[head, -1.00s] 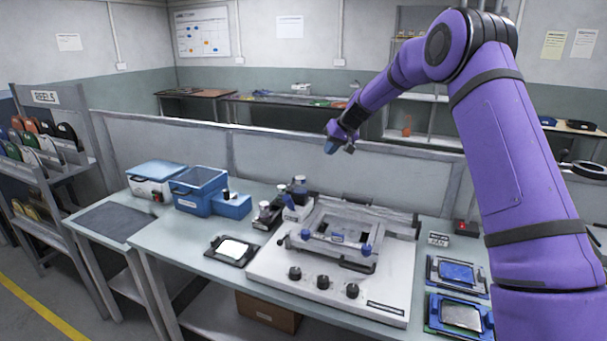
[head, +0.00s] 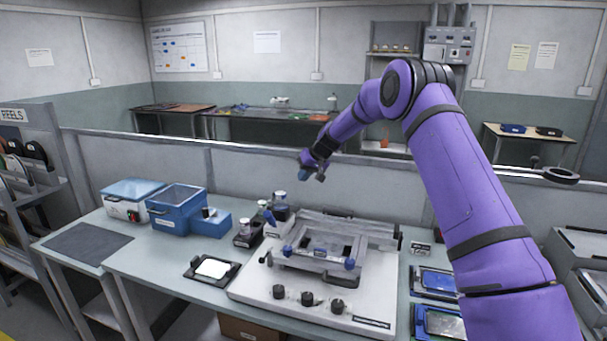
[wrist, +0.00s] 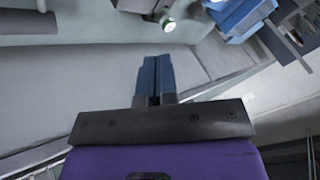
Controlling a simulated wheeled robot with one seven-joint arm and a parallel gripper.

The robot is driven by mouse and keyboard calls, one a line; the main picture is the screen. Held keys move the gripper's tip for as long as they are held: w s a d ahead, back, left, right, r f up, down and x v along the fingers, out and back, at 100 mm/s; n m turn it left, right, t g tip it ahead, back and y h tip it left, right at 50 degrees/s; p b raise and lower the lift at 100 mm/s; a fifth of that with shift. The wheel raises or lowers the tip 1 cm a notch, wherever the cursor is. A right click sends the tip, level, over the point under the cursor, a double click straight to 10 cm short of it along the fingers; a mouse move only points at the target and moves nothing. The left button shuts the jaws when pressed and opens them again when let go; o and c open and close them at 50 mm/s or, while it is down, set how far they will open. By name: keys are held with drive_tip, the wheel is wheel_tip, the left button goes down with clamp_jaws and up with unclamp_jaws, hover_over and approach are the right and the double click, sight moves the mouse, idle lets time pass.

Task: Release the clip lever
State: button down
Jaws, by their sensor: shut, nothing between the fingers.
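A white fixture (head: 247,288) with black knobs and a grey clamp frame (head: 322,264) stands on the bench. Blue knobs (head: 350,264) sit along the frame's front. My gripper (head: 305,176) is in the air above and behind the fixture, apart from it. In the wrist view its blue fingers (wrist: 155,62) are closed together, with nothing between them. The fixture is not clearly recognisable in the wrist view.
Blue bins (head: 174,212) and a lidded box (head: 132,201) stand at the bench's left. A black tray with a white pad (head: 212,269) lies left of the fixture. Blue boards (head: 438,282) lie to its right. A low partition (head: 260,178) runs behind the bench.

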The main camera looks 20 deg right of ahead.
sight(274, 198)
drive_tip(key=x, duration=0.6)
drive_tip(key=shift+w+a+f, duration=0.1)
drive_tip(key=shift+f, duration=0.15)
drive_tip(key=a, duration=0.2)
drive_tip(key=shift+a, duration=0.25)
drive_tip(key=shift+a+f, duration=0.25)
drive_tip(key=shift+a, duration=0.35)
drive_tip(key=shift+w, duration=0.1)
drive_tip(key=shift+w+n, duration=0.1)
drive_tip(key=shift+n, duration=0.2)
